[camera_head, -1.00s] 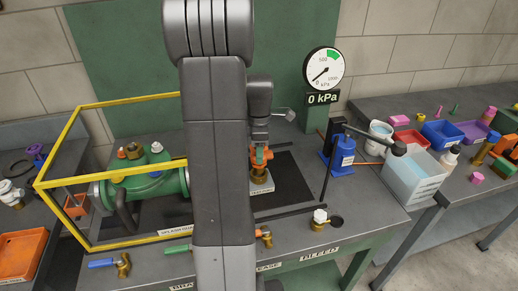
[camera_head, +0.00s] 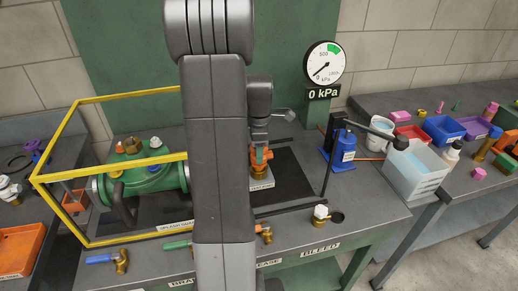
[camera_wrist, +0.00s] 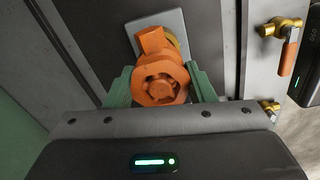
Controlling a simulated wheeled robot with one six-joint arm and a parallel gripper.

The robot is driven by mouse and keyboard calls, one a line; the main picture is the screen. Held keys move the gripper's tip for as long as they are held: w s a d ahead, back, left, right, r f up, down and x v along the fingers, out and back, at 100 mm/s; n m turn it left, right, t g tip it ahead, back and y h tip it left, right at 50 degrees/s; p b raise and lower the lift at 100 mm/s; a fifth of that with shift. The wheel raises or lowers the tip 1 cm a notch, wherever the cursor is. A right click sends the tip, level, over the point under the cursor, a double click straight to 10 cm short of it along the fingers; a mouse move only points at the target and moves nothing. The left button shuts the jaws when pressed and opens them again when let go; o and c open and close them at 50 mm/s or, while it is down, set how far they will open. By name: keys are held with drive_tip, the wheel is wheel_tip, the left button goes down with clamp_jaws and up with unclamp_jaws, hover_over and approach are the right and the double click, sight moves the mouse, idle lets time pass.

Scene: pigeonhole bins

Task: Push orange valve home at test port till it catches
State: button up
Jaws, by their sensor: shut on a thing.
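The orange valve (camera_head: 260,157) stands at the test port, a small block with a pale label (camera_head: 262,184) and a brass fitting on the bench. In the wrist view the valve's round orange handwheel (camera_wrist: 160,80) sits between the two green fingers of my gripper (camera_wrist: 160,88), which is shut on it. Brass shows behind the orange body in the wrist view. Whether the valve is fully seated in the port is hidden. The gauge (camera_head: 325,62) on the green post reads 0 kPa.
A yellow guard frame (camera_head: 110,98) surrounds a green pump body (camera_head: 148,178) at left. A blue hand pump (camera_head: 340,146) and a clear tub (camera_head: 414,168) stand at right. Small valves with handles, including a blue one (camera_head: 101,259), line the bench front.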

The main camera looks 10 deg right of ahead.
drive_tip(key=shift+f+b, duration=0.55)
drive_tip(key=shift+f, duration=0.35)
drive_tip(key=o, duration=1.4)
drive_tip(key=shift+r, duration=0.1)
drive_tip(key=shift+c, duration=0.2)
wheel_tip(320, 180, up, 5)
drive_tip(key=p, duration=0.4)
wheel_tip(320, 180, up, 14)
drive_tip(key=b, duration=0.1)
